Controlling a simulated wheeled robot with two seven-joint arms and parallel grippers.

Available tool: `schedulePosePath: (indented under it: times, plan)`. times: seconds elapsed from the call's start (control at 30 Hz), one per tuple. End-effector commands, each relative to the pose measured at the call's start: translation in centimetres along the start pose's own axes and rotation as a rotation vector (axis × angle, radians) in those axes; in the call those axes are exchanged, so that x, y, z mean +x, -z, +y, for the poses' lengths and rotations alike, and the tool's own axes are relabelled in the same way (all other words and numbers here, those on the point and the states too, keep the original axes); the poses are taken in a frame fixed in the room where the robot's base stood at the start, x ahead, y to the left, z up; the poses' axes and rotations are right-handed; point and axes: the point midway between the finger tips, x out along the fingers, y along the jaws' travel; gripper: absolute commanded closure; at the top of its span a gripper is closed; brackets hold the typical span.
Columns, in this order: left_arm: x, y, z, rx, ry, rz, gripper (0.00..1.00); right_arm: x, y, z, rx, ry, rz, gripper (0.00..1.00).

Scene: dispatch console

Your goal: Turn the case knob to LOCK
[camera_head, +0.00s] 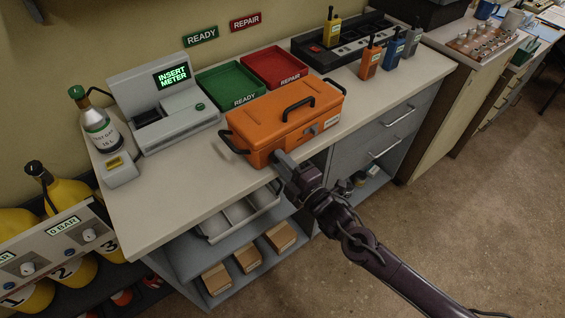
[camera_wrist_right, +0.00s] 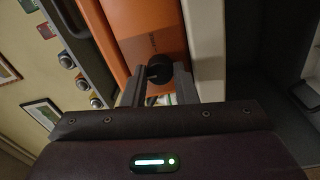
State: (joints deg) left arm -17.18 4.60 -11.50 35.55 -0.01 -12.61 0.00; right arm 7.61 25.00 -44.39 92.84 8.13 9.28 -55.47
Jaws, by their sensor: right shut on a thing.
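The orange case (camera_head: 285,118) sits closed on the counter, with dark handles on its lid and left end. A grey latch (camera_head: 312,129) is on its front. My right gripper (camera_head: 280,160) is at the lower left of the case's front. In the right wrist view, the orange case wall (camera_wrist_right: 155,45) fills the middle, and my right gripper's fingers (camera_wrist_right: 160,85) are closed around a dark round knob (camera_wrist_right: 159,70). The knob is hidden by the gripper in the head view, and I cannot read its setting. My left gripper is not in view.
The counter (camera_head: 185,190) has a green tray (camera_head: 230,84), a red tray (camera_head: 275,66) and a grey meter tester (camera_head: 165,105) behind the case. A gas bottle (camera_head: 95,120) stands at the left. Several radios and a charger (camera_head: 345,45) are at the right.

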Motion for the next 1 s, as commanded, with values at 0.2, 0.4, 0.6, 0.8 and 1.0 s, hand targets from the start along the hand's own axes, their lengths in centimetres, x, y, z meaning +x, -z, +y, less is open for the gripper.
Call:
schedulePosePath:
  times: [0.2, 0.4, 0.6, 0.8, 1.0]
  plan:
    - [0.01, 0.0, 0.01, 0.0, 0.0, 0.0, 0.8, -0.03, 0.0, -0.1, 0.0, 0.002, 0.0, 0.55]
    - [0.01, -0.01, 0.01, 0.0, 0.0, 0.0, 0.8, -0.04, 0.01, -0.15, 0.001, 0.003, 0.0, 0.52]
    - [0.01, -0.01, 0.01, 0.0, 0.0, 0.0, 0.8, -0.05, 0.01, -0.21, 0.001, 0.004, 0.0, 0.52]
    - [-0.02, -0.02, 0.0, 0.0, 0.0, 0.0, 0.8, -0.06, 0.02, -0.24, 0.006, 0.005, 0.0, 0.52]
    - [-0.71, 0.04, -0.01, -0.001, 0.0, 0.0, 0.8, -0.08, 0.19, -0.19, 0.138, 0.006, -0.007, 0.52]
